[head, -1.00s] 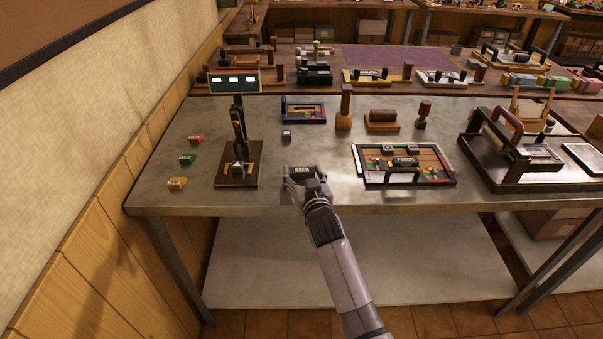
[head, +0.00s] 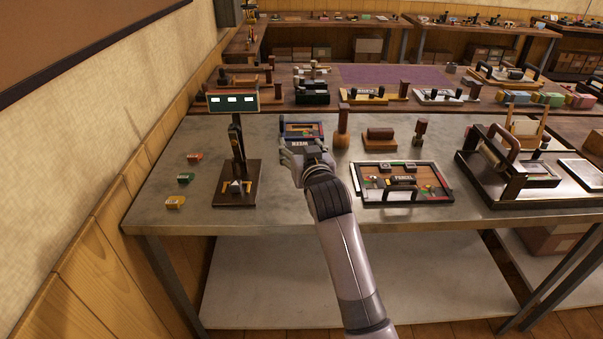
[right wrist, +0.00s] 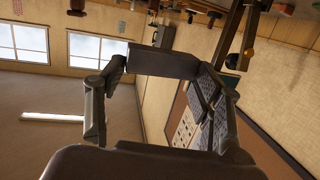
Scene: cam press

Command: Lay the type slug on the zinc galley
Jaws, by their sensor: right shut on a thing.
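My right gripper (head: 300,158) is shut on a dark type slug (head: 300,143) with pale lettering on its face. It holds the slug above the metal table, in line with a blue-edged tray (head: 287,131) behind it. In the right wrist view, a dark block (right wrist: 163,62) sits between the fingers. The gripper and slug cover part of the blue-edged tray. I cannot tell for certain which tray is the zinc galley; a flat grey plate in a dark frame (head: 583,172) lies at the far right. My left gripper is not in view.
A stand with a lit display (head: 233,101) is left of my gripper. A black-framed tray (head: 400,199) with lettered pieces lies to the right, near a press (head: 510,170). Wooden-handled tools (head: 342,130) stand behind. Several small coloured blocks (head: 185,179) lie at left.

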